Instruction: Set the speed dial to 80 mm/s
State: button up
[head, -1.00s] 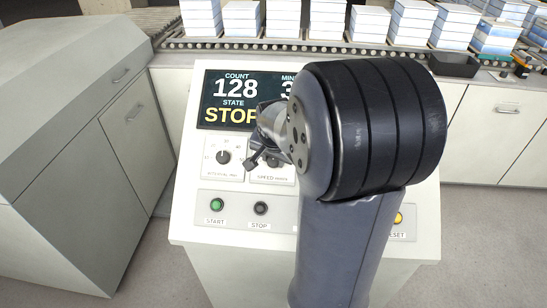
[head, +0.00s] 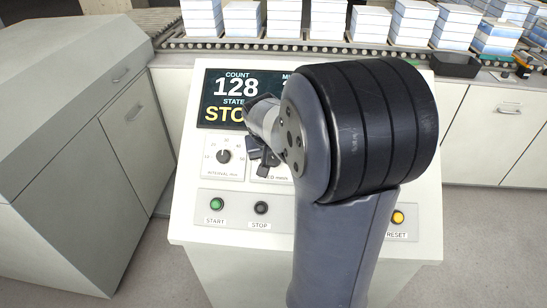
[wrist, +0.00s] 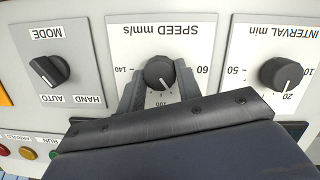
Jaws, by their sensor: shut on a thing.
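The speed dial (wrist: 159,73) is a dark round knob on a white plate marked SPEED mm/s, upside down in the wrist view. 140 stands at its left, 60 at its right and 100 below it. A light mark on the knob points down, roughly toward 100; the exact reading cannot be told. My gripper (wrist: 160,84) has one finger on each side of the knob and is shut on it. In the head view my gripper (head: 261,156) is at the speed plate (head: 278,179), and my arm hides most of the plate and the knob.
The interval dial (wrist: 279,73) is close beside the speed plate, its mark near 20. The mode switch (wrist: 48,71) is on the other side. The start button (head: 217,204), stop button (head: 261,208) and reset button (head: 397,217) are lower on the console. The display (head: 230,100) reads 128.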

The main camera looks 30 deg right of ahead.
jog(key=shift+n+h, duration=0.3)
jog(key=shift+n, duration=0.6)
jog(key=o, duration=1)
jog(key=v, duration=1.1)
jog(key=shift+b, duration=0.35)
jog(key=shift+f, duration=0.1)
